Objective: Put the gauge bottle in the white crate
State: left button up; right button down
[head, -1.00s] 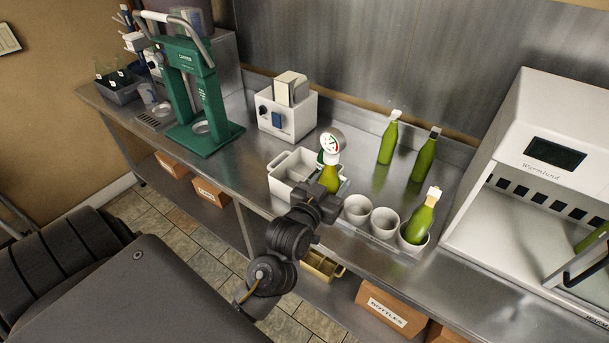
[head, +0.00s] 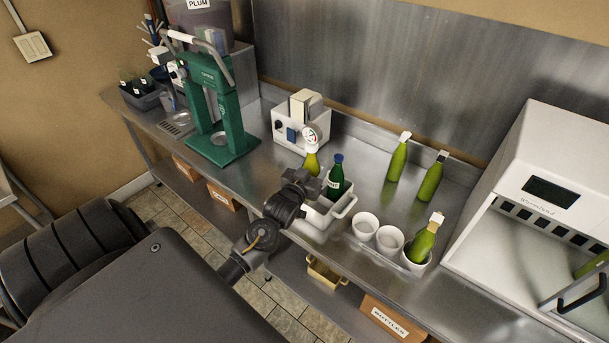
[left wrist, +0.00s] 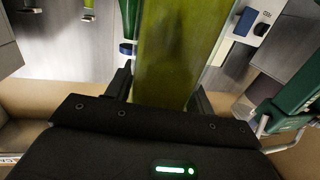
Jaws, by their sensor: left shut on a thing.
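The gauge bottle (head: 312,163) is yellow-green with a round white dial on top. My left gripper (head: 303,184) is shut on it and holds it upright, just left of the white crate in the head view. Its green glass also fills the middle of the left wrist view (left wrist: 175,55), between the fingers. The white crate (head: 346,209) stands on the steel counter, partly hidden by my gripper. A dark green bottle with a blue cap (head: 336,180) stands in the crate. Whether the gauge bottle touches the counter is hidden. My right gripper is not in view.
White cups (head: 366,225) stand right of the crate, one holding a green bottle (head: 424,242). Two green bottles (head: 398,160) stand behind. A white box device (head: 300,122) is behind the gauge bottle, a green press (head: 228,120) left, a white cabinet (head: 560,150) right.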

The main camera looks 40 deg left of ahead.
pick_arm(q)
jog(key=w+a+f+b, duration=0.2)
jog(key=a+f+b, duration=0.2)
jog(key=a+f, duration=0.1)
jog(key=shift+f+b, duration=0.2)
jog(key=shift+b, duration=0.15)
jog(key=shift+a, duration=0.1)
jog(key=f+b, duration=0.2)
jog(key=b, duration=0.1)
jog(key=f+b, duration=0.1)
jog(key=f, duration=0.1)
jog(key=shift+a+f+b, duration=0.1)
jog(key=shift+a+b, duration=0.2)
jog(key=o, duration=1.4)
jog(key=shift+f, duration=0.1)
jog(key=shift+o, duration=0.3)
